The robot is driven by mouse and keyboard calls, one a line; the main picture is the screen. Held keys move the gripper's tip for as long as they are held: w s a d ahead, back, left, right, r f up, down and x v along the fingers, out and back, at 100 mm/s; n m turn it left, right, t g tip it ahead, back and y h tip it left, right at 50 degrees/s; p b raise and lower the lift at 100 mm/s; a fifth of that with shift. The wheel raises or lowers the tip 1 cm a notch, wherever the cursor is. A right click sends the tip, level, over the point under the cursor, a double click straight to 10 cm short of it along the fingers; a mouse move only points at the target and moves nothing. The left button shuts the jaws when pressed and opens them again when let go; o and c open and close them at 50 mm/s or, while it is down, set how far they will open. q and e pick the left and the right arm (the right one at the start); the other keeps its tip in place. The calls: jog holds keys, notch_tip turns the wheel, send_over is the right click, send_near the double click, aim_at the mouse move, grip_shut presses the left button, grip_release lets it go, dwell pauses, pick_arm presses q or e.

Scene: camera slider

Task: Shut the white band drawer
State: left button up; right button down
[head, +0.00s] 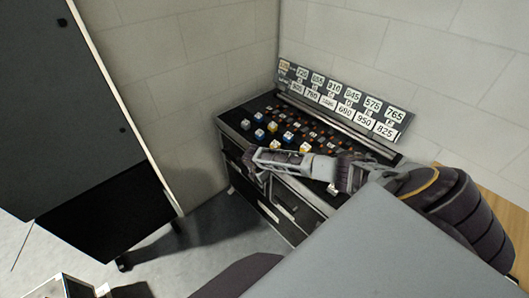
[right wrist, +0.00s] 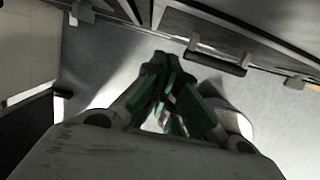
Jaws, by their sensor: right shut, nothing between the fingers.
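A dark cabinet stands in the corner, with drawer fronts (head: 298,208) with pale edging below its top. I cannot tell for certain which front is the white band drawer, or how far it stands out, because my right arm covers part of it. My right gripper (head: 256,164) is shut and empty in front of the cabinet's upper front edge. In the right wrist view its green-padded fingers (right wrist: 172,95) are together, with floor behind them. My left gripper is not in view.
Several blue, white and yellow cubes (head: 259,134) stand on the cabinet top. A numbered board (head: 340,100) rises at its back. A large dark panel (head: 70,100) stands at the left, with open floor (head: 205,240) between it and the cabinet.

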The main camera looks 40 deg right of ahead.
jog(key=v, duration=0.9)
jog(key=shift+r, duration=0.25)
jog(key=shift+d, duration=0.1)
dwell(0.3)
jog(key=s+a+f+m+t+y, duration=0.15)
jog(key=s+f+m, duration=0.4)
jog(key=f, duration=0.85)
jog(key=s+a+f+m, duration=0.35)
jog(key=s+f, duration=0.25)
jog(key=f, duration=0.8)
jog(key=s+a+f+m, duration=0.2)
jog(key=s+f, duration=0.3)
jog(key=s, duration=0.7)
jog(key=s+a+f+m+y, duration=0.1)
jog(key=s+a+f+m, duration=0.2)
jog(key=s, duration=0.9)
jog(key=s+a+f+m, duration=0.2)
jog(key=s+a+f, duration=0.2)
jog(key=s+f, duration=0.3)
jog(key=s, duration=0.5)
jog(key=shift+s+f+g, duration=0.3)
jog(key=shift+s+g, duration=0.05)
jog(key=shift+s, duration=0.05)
jog(key=shift+s, duration=0.1)
